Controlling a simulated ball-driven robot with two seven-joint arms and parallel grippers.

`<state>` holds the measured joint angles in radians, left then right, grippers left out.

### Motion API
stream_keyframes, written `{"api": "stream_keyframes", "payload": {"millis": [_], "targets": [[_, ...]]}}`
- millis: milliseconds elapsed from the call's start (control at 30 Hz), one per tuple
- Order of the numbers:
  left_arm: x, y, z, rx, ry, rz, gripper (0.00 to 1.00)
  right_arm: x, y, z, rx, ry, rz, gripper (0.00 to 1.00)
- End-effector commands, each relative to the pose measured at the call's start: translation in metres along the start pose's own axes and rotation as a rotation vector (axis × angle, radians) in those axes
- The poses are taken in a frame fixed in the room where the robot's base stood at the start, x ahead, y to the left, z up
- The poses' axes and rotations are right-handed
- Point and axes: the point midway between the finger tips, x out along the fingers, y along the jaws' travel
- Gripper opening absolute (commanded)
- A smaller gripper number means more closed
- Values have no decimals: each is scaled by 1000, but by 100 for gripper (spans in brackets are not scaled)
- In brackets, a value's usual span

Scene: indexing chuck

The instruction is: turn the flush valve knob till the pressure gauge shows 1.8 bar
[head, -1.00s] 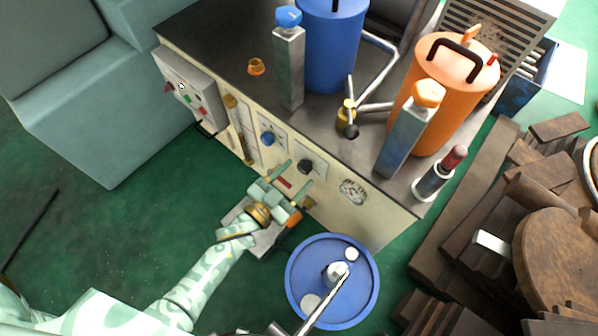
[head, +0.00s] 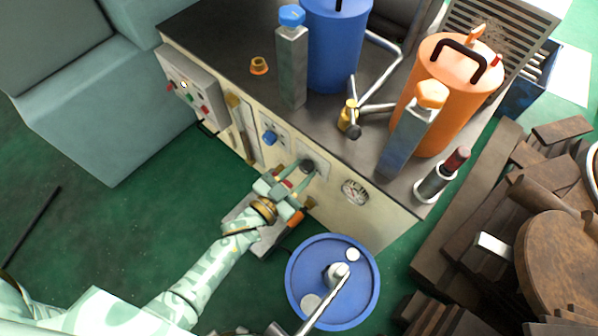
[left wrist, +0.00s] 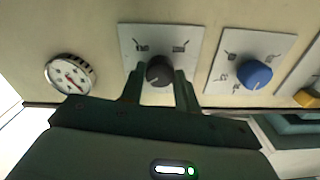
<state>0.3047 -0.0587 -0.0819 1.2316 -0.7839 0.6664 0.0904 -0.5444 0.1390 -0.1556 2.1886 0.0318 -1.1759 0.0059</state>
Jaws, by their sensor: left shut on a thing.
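The black knob (left wrist: 159,72) sits on a white plate on the cream front panel; it also shows in the head view (head: 307,165). My left gripper (head: 305,174) reaches it from below, its two fingers on either side of the knob and shut on it, as the left wrist view shows (left wrist: 158,82). The round pressure gauge (head: 355,192) is on the same panel to the right; in the left wrist view it is at the left (left wrist: 70,75). Its needle shows, but the figures are too small to read. The plate's lettering is unreadable. My right gripper is not in view.
A blue knob (head: 269,138) is on the panel left of the black one. A control box (head: 190,82) with buttons is at the panel's left end. A blue round drum (head: 310,270) stands below. Blue (head: 334,50) and orange (head: 445,95) tanks stand on top.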

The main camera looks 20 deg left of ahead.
Motion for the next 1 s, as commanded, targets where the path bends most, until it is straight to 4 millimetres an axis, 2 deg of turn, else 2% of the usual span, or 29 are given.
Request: {"api": "stream_keyframes", "payload": {"millis": [267, 633, 700, 1000], "targets": [[0, -1, -2, -175, -2, 1, 9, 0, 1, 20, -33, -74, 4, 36], [0, -1, -1, -523, -3, 1, 9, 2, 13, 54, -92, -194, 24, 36], [-1, -1, -1, -587, -3, 0, 9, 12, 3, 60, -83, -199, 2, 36], [-1, 0, 1, -823, -4, -1, 9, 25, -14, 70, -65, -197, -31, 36]]}}
